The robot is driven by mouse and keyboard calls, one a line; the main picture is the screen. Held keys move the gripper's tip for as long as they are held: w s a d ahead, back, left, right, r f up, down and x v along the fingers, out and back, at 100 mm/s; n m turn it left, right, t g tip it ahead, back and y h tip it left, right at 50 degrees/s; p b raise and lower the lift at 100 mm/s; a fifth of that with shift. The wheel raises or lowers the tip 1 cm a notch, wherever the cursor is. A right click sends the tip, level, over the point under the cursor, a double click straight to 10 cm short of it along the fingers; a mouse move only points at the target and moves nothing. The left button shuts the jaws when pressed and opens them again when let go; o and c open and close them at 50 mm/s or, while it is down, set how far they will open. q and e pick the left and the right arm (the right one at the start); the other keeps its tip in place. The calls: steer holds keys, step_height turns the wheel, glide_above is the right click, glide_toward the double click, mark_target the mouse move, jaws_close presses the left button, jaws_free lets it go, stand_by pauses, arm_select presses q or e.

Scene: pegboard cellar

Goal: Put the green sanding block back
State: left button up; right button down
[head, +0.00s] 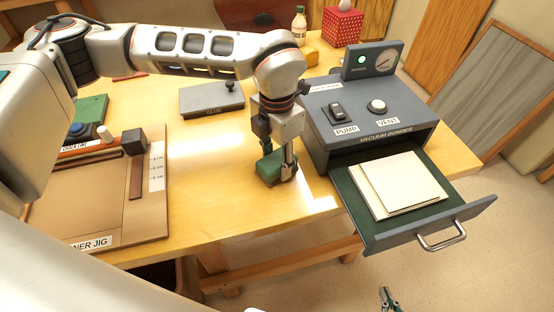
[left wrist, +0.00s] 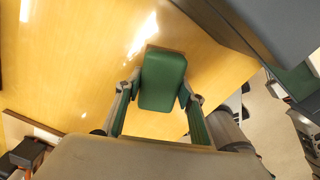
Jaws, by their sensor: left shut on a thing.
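The green sanding block (head: 268,170) is between the fingers of my left gripper (head: 279,166), over the front part of the table in the head view. In the left wrist view the block (left wrist: 162,80) sits between both fingers, its broad green face towards the camera. My left gripper is shut on it. I cannot tell whether the block touches the tabletop. The tip of my right gripper (head: 387,298) shows at the bottom edge of the head view, low in front of the table and apart from the block. Its opening is too small to judge.
The vacuum bonder (head: 376,143) stands right of the block, its drawer (head: 408,232) pulled out with pale sheets (head: 402,186) inside. A grey lidded box (head: 200,101) lies behind. A wooden corner jig (head: 110,215) is at left. Bare tabletop (head: 210,165) lies between jig and block.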

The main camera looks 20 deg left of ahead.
mark_target(277, 159)
arm_select(q)
steer(key=o, duration=1.1)
steer(key=shift+f, duration=0.15)
steer(key=shift+c, duration=0.2)
step_height(277, 159, up, 12)
steer(key=shift+r, duration=0.2)
